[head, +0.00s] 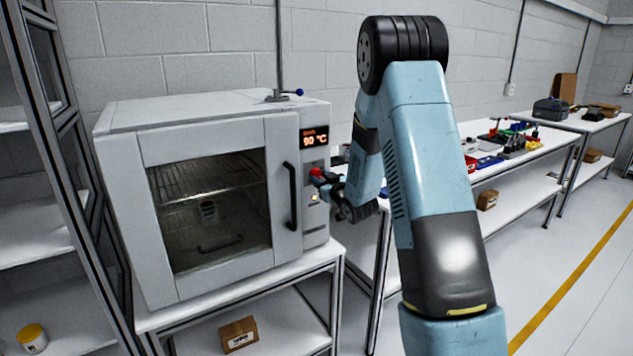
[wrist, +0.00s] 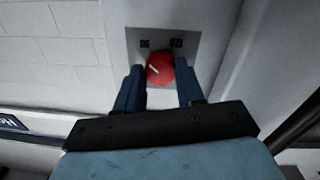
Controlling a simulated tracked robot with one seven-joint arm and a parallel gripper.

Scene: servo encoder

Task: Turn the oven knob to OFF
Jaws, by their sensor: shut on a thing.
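The oven (head: 117,200) is a white box on a bench, its door closed. Its display (head: 314,136) reads 90 °C in orange. My gripper (wrist: 160,85) is shut on the knob, one finger on each side.
The black door handle (head: 291,196) stands out just left of the knob. A small lit button (head: 314,198) is below it. A metal shelf rack (head: 60,130) is at the left. A workbench with tools (head: 510,150) runs along the right. The floor at right is clear.

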